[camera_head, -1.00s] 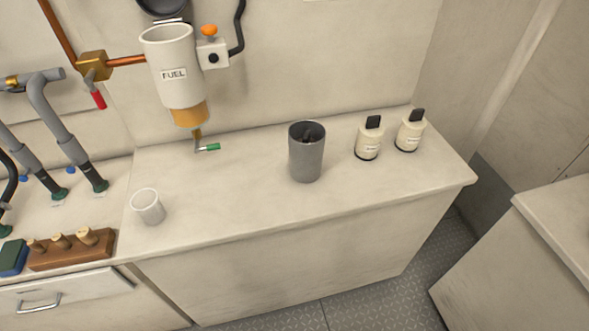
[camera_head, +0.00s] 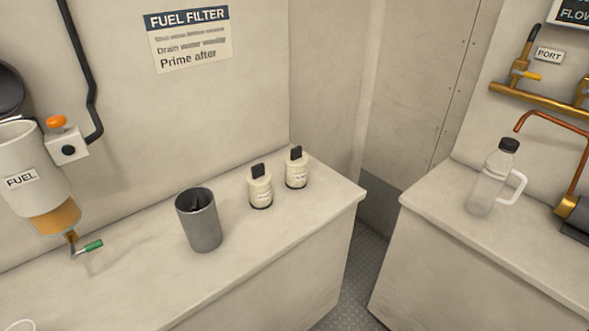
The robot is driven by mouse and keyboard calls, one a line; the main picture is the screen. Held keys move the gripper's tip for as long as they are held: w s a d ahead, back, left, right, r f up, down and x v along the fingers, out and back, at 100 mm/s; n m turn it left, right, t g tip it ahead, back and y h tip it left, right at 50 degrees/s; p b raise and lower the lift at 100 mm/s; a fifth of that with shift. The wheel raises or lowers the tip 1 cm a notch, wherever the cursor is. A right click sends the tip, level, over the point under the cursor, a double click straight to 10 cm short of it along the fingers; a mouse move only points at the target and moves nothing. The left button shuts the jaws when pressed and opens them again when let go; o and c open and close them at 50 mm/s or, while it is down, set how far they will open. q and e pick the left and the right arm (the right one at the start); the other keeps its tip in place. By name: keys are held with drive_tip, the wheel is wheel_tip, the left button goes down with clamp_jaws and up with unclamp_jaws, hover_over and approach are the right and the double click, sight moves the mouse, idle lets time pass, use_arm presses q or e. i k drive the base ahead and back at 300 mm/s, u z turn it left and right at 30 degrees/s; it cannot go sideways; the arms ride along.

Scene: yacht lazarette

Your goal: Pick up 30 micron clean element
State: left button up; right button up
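Two small cream cylinders with black tops and small labels stand upright on the left counter, the left one (camera_head: 260,190) and the right one (camera_head: 297,172). Their label text is too small to read, so I cannot tell whether either is the 30 micron clean element. A grey open-topped canister (camera_head: 199,222) stands to their left, with something dark inside. Neither of my grippers is in view.
The fuel filter housing (camera_head: 30,170), with a green-handled drain (camera_head: 88,247), hangs at the left. A FUEL FILTER sign (camera_head: 188,38) is on the wall. A translucent jug (camera_head: 488,180) stands on the right counter (camera_head: 440,225). A floor gap (camera_head: 350,275) separates the counters.

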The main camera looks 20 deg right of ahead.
sight(296, 162)
drive_tip(key=u, duration=0.2)
drive_tip(key=k, duration=0.35)
drive_tip(key=z, duration=1.3)
drive_tip(key=i, duration=0.9)
drive_tip(key=u, duration=0.8)
